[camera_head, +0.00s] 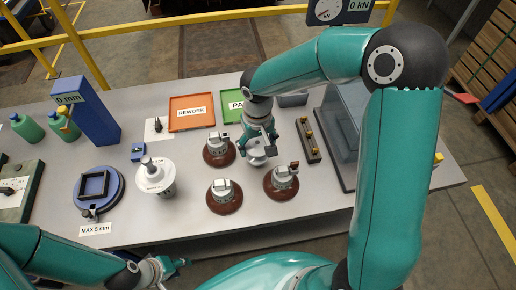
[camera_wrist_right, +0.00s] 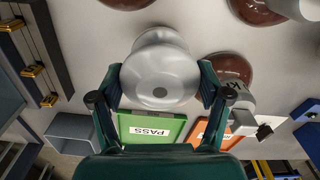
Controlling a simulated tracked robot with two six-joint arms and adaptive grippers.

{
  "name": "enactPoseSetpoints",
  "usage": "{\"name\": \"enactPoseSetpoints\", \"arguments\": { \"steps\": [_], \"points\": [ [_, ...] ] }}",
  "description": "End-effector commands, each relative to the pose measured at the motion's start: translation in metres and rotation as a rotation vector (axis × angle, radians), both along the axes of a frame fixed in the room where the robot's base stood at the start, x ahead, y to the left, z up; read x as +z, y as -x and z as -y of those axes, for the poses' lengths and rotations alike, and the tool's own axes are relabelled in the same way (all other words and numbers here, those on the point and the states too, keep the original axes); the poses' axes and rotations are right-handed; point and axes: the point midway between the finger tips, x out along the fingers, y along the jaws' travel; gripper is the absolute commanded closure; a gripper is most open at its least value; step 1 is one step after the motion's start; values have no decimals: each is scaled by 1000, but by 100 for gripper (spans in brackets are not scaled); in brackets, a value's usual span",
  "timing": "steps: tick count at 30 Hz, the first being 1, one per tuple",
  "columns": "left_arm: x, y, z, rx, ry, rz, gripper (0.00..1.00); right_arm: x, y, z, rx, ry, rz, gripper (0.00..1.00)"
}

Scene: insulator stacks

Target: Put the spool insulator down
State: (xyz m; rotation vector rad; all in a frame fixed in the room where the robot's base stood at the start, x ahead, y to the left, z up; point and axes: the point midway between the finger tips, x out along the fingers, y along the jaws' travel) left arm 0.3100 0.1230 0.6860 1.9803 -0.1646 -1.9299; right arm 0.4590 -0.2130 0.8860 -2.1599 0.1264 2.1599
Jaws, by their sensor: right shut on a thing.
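A pale grey spool insulator (camera_head: 258,157) is between the fingers of my right gripper (camera_head: 260,142), over the middle of the table. In the right wrist view the spool (camera_wrist_right: 160,78) fills the space between the two fingers (camera_wrist_right: 160,88), with its round end facing the camera. I cannot tell whether its lower end touches the table. My left gripper (camera_head: 174,270) is at the table's front edge, its fingers apart and empty, far from the spool.
Brown insulators with metal caps (camera_head: 224,196) stand left and in front of the spool. An orange REWORK tray (camera_head: 192,100) and a green PASS tray (camera_head: 233,93) lie behind. A dark rack (camera_head: 308,140) and clear-walled box (camera_head: 340,125) are right. A white stand (camera_head: 155,175) is left.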

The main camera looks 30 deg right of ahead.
Motion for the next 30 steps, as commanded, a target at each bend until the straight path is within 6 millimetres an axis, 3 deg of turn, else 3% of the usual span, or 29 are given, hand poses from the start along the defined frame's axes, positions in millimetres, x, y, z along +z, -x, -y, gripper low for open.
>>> {"name": "enactPoseSetpoints", "arguments": {
  "steps": [6,17,18,22,30],
  "points": [
    [2,0,0,0,0,0,60,-26,0,0,0,1,-2,78],
    [-2,0,0,0,0,0,60,-30,0,0,-1,0,1,78],
    [-1,0,0,0,0,0,60,-29,0,0,-1,0,0,19],
    [-1,0,0,0,0,0,60,-29,0,0,-1,1,-1,0],
    [-1,0,0,0,0,0,60,-29,0,0,-1,1,-1,0]
  ]
}}
